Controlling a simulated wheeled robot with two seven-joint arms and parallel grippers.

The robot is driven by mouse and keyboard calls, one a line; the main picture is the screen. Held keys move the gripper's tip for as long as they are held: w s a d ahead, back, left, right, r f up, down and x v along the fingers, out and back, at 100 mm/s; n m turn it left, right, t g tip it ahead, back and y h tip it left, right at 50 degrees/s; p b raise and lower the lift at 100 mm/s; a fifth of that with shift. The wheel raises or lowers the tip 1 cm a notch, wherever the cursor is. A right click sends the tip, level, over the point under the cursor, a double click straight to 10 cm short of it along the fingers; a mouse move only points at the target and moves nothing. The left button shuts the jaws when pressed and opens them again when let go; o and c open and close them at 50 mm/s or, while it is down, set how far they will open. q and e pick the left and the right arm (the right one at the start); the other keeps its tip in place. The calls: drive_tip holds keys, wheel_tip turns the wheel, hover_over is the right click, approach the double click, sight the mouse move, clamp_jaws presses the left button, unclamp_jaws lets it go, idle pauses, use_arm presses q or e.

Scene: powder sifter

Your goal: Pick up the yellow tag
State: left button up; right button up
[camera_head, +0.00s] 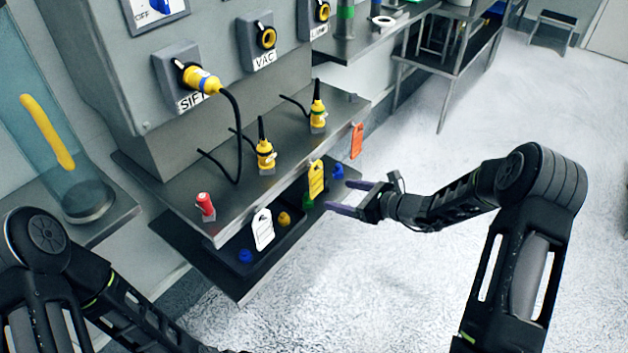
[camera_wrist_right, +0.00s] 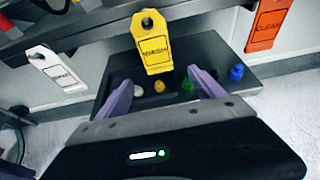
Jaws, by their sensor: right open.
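The yellow tag (camera_head: 316,179) hangs from the front edge of the metal shelf, between a white tag (camera_head: 263,229) and an orange tag (camera_head: 356,141). In the right wrist view the yellow tag (camera_wrist_right: 151,42) hangs ahead of my right gripper (camera_wrist_right: 160,88), roughly between its purple fingers and apart from them. In the head view my right gripper (camera_head: 346,198) is open and empty, to the right of the yellow tag. My left arm shows at the lower left, but its gripper is out of view.
A dark tray (camera_head: 222,259) with small coloured knobs sits below the shelf (camera_head: 225,208). Yellow plugs (camera_head: 265,155) and a red one (camera_head: 205,206) stand on the shelf. A cable runs from the panel's SIFT socket. The floor on the right is clear.

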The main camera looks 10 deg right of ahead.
sight(317, 191)
drive_tip(key=shift+a+f, duration=0.1)
drive_tip(key=x, duration=0.2)
drive_tip(key=shift+w+a+f, duration=0.15)
drive_tip(key=shift+w, duration=0.05)
idle(0.3)
drive_tip(key=p+x, duration=0.1)
drive_tip(key=x, duration=0.4)
drive_tip(key=shift+a+f, duration=0.1)
idle(0.5)
drive_tip(key=c, duration=1.4)
